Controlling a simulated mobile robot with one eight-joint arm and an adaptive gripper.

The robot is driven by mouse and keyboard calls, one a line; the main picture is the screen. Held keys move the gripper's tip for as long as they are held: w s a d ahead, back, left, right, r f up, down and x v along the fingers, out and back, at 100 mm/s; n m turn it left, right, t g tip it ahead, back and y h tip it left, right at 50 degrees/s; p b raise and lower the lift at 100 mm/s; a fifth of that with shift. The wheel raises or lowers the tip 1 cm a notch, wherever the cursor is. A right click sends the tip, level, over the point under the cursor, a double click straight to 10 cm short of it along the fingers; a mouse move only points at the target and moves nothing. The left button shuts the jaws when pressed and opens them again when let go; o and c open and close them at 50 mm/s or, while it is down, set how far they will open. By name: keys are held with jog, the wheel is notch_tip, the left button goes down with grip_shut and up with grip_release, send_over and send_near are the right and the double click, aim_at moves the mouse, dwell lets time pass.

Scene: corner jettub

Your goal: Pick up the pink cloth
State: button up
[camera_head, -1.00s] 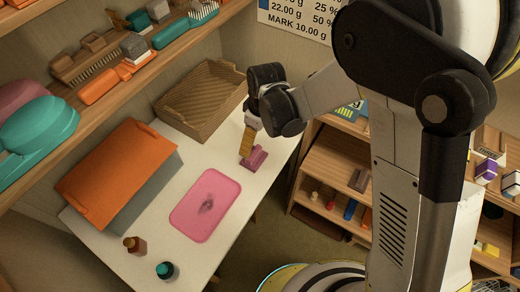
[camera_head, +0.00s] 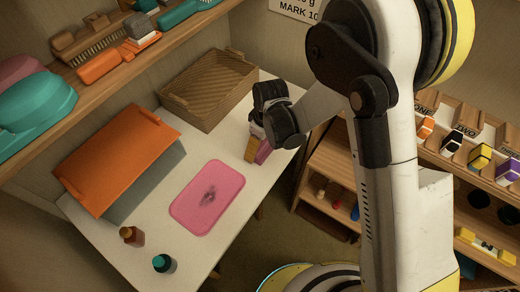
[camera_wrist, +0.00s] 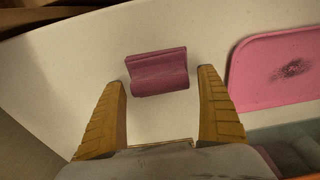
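The pink cloth (camera_wrist: 157,72) is a small folded magenta piece lying on the white table. In the head view the cloth (camera_head: 264,152) is partly hidden by my gripper (camera_head: 254,148). In the wrist view my gripper (camera_wrist: 161,80) is open, with one yellow finger on each side of the cloth. Gaps show between both fingers and the cloth, and nothing is held. My gripper points down over the table; its exact height above the cloth is hard to tell.
A flat pink tray (camera_head: 185,215) with a dark smudge lies close by on the table. Shelves flank the table.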

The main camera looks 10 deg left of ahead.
aim_at(261, 144)
jog(key=c, duration=1)
jog(key=shift+r, duration=0.4)
notch_tip(261, 144, up, 4)
jog(key=p, duration=0.2)
jog(key=shift+d+p, duration=0.1)
jog(key=shift+p, duration=0.2)
jog(key=w+d+r+p, duration=0.1)
jog(key=d+r, duration=0.1)
jog(key=d, duration=0.1)
jog(key=w+d+r+p, duration=0.1)
jog(key=d+r, duration=0.1)
jog(key=d, duration=0.2)
jog(key=w+d+r+p, duration=0.1)
jog(key=d+r, duration=0.1)
jog(key=d, duration=0.2)
jog(key=shift+w+r, duration=0.1)
jog(key=shift+w, duration=0.25)
